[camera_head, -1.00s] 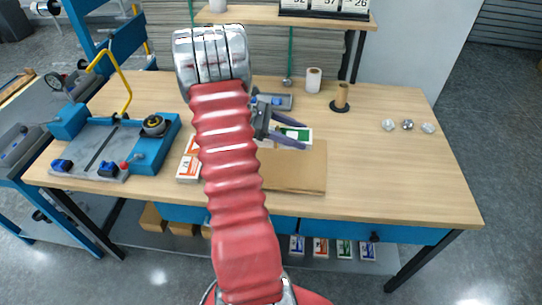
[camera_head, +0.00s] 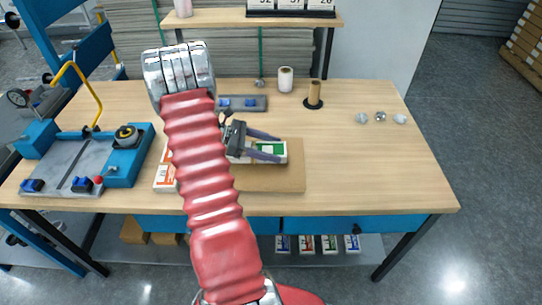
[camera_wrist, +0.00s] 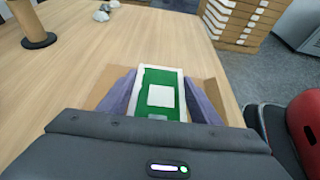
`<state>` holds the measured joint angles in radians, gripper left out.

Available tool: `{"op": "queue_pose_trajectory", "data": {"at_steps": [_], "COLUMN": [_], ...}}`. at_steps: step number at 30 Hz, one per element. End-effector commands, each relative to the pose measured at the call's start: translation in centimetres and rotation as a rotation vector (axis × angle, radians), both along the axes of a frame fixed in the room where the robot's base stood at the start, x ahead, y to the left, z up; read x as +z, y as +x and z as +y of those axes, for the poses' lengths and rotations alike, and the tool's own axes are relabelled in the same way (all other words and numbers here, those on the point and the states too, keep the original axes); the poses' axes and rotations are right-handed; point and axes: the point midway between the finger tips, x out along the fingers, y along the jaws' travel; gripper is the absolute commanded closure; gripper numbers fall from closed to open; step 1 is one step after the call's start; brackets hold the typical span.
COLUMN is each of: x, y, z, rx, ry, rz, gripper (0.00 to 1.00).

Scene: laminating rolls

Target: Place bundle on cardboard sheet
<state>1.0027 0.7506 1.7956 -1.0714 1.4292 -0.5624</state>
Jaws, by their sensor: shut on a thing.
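The bundle (camera_head: 270,150) is a white box shape with a green top and a white square label; the wrist view shows its top (camera_wrist: 160,95). My gripper (camera_head: 279,148) is shut on it, with one dark finger on each side (camera_wrist: 160,82). The brown cardboard sheet (camera_head: 275,180) lies flat on the table. The bundle is over the sheet's far part in the head view. In the wrist view the sheet (camera_wrist: 215,78) shows on both sides of the fingers. I cannot tell whether the bundle touches it. My arm hides the sheet's left part.
An orange-and-white bundle (camera_head: 165,178) lies left of my arm. A blue-grey fixture (camera_head: 95,165) stands at the left. A grey tray (camera_head: 243,103), a white roll (camera_head: 285,80) and a brown spindle (camera_head: 315,92) stand behind. The table's right side is mostly clear.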

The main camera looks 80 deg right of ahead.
Motion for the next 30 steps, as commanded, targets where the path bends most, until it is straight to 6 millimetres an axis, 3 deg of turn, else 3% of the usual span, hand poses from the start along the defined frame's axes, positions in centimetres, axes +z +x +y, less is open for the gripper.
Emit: {"op": "queue_pose_trajectory", "data": {"at_steps": [8, 17, 28, 29, 30], "x": [-0.3, -3.5, -3.8, -3.9, -3.8], "y": [-0.1, -0.1, -0.1, -0.1, -0.1], "z": [-0.1, 0.0, 0.0, 0.0, 0.0], "rx": [-0.002, -0.001, -0.001, -0.001, -0.001], "ry": [0.001, 0.002, -0.001, 0.0, -0.001], "rz": [0.001, 0.0, 0.0, 0.0, 0.0], "gripper": [0.74, 0.74, 0.74, 0.42, 0.39]}}
